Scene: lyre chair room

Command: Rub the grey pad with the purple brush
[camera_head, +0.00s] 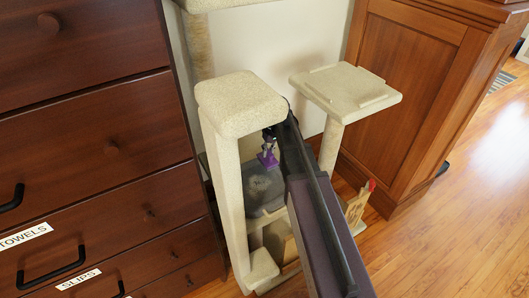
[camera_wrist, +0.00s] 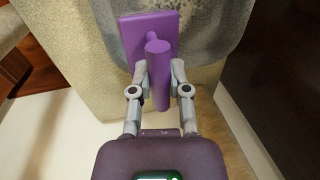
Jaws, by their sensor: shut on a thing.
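The purple brush (camera_head: 268,158) is in my gripper (camera_head: 270,140), above the back part of the grey pad (camera_head: 262,190) in the head view. The pad lies on a shelf of the beige cat tree and has a mottled, paler patch. In the wrist view my gripper (camera_wrist: 159,74) is shut on the handle of the brush (camera_wrist: 148,32), and its flat head points away from me. The pad (camera_wrist: 208,25) shows behind and to the right of the brush head there. I cannot tell whether the brush touches the pad.
A carpeted post with a block top (camera_head: 240,102) stands left of my arm, and a raised square platform (camera_head: 345,92) stands right. A dark drawer chest (camera_head: 95,150) is at the left, a wooden cabinet (camera_head: 410,90) at the right. Open floor (camera_head: 460,230) lies at the lower right.

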